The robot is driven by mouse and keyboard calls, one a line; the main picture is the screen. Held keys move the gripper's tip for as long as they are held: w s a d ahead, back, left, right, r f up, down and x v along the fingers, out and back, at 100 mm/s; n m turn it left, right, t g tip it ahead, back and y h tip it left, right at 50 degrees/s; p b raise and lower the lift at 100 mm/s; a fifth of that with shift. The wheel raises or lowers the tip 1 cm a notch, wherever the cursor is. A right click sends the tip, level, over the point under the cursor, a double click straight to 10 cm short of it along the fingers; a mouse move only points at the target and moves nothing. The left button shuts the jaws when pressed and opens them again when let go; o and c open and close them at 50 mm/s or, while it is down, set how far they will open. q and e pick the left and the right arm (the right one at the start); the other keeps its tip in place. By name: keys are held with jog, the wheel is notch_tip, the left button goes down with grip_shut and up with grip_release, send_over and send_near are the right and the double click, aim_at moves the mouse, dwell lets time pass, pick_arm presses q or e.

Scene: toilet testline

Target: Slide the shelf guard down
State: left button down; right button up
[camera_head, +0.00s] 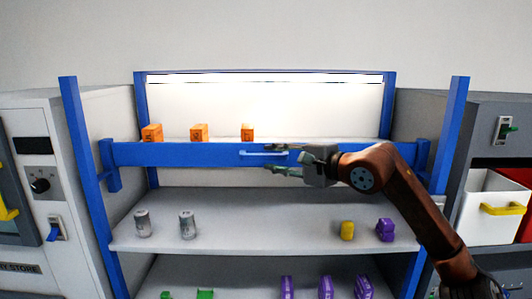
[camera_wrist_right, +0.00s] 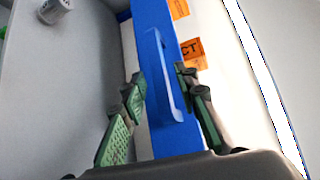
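The shelf guard (camera_head: 200,154) is a blue bar across the front of the upper shelf, level, with brackets on the blue posts at both ends. A light blue handle (camera_head: 255,154) sits at its middle. My right gripper (camera_head: 270,160) is open at the handle's right part, one finger above and one below. In the right wrist view the guard (camera_wrist_right: 150,30) and its handle (camera_wrist_right: 163,75) lie between the green-padded fingers (camera_wrist_right: 160,85), with gaps visible. Whether a fingertip touches the guard cannot be told. My left gripper is not in view.
Orange boxes (camera_head: 198,132) stand on the upper shelf behind the guard. Grey cans (camera_head: 187,225), a yellow item (camera_head: 347,230) and a purple item (camera_head: 385,230) stand on the middle shelf (camera_head: 265,225). Cabinets (camera_head: 35,180) flank the rack. My right arm crosses the right post.

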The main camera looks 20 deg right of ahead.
aim_at(269, 157)
jog(key=shift+p+x, duration=0.5)
jog(key=shift+x, duration=1.15)
grip_shut()
